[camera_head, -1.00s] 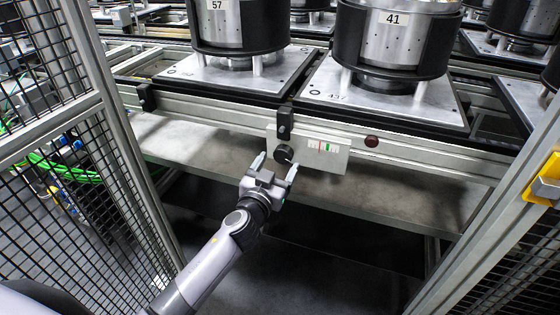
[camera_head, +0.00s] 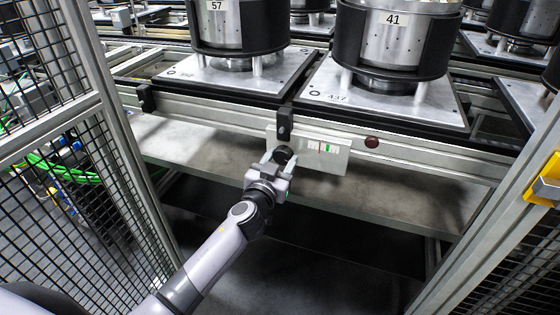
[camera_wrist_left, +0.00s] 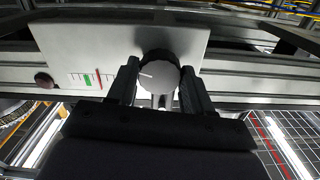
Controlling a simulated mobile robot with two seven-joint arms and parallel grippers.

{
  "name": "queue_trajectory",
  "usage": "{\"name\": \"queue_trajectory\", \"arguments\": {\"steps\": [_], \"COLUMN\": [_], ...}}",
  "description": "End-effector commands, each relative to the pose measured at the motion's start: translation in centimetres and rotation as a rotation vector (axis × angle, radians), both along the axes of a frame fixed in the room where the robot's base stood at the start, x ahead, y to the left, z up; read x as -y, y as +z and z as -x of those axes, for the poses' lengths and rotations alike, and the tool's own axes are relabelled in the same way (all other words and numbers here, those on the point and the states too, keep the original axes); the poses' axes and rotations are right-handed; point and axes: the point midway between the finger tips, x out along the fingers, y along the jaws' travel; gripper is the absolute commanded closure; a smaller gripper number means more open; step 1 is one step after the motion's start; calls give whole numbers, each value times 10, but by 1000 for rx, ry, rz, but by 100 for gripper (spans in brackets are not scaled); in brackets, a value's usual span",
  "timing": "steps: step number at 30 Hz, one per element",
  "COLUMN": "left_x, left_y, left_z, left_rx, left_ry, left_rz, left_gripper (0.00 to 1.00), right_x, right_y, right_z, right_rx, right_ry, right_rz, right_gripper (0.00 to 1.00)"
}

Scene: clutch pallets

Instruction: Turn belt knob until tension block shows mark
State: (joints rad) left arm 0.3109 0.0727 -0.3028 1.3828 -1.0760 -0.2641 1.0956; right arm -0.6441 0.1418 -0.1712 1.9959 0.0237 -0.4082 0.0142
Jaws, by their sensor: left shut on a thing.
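The round dark belt knob (camera_head: 282,155) sits on a light panel (camera_head: 338,162) below the conveyor rail. My left gripper (camera_head: 279,160) is shut on the knob, one finger on each side. In the left wrist view, the knob (camera_wrist_left: 159,74) lies between the fingers (camera_wrist_left: 160,88), and a white line on its grey face points left. The scale beside it has ticks, a green block (camera_wrist_left: 88,80) and a red line (camera_wrist_left: 98,78). The red line stands just right of the green block, on the knob's side. My right gripper is not in view.
A dark red button (camera_head: 372,142) is on the rail to the right. Pallets with cylinders marked 57 (camera_head: 218,22) and 41 (camera_head: 392,38) stand above. A mesh fence (camera_head: 100,190) is at left, a yellow fitting (camera_head: 545,182) at right. Below the panel is a grey shelf (camera_head: 400,200).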

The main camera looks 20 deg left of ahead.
Motion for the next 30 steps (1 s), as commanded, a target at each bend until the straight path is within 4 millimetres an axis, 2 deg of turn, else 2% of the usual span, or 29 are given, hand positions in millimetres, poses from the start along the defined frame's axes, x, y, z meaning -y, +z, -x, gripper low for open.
{"name": "queue_trajectory", "arguments": {"steps": [11, 30], "left_x": [0, -2], "left_y": [-1, 0], "left_z": [0, 0], "left_rx": [5, 25], "left_ry": [0, 1], "left_rz": [-155, -751], "left_gripper": [80, 80], "right_x": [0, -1], "right_y": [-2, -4], "right_z": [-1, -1], "right_rx": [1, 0], "right_ry": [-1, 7], "right_rz": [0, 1], "right_gripper": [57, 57]}}
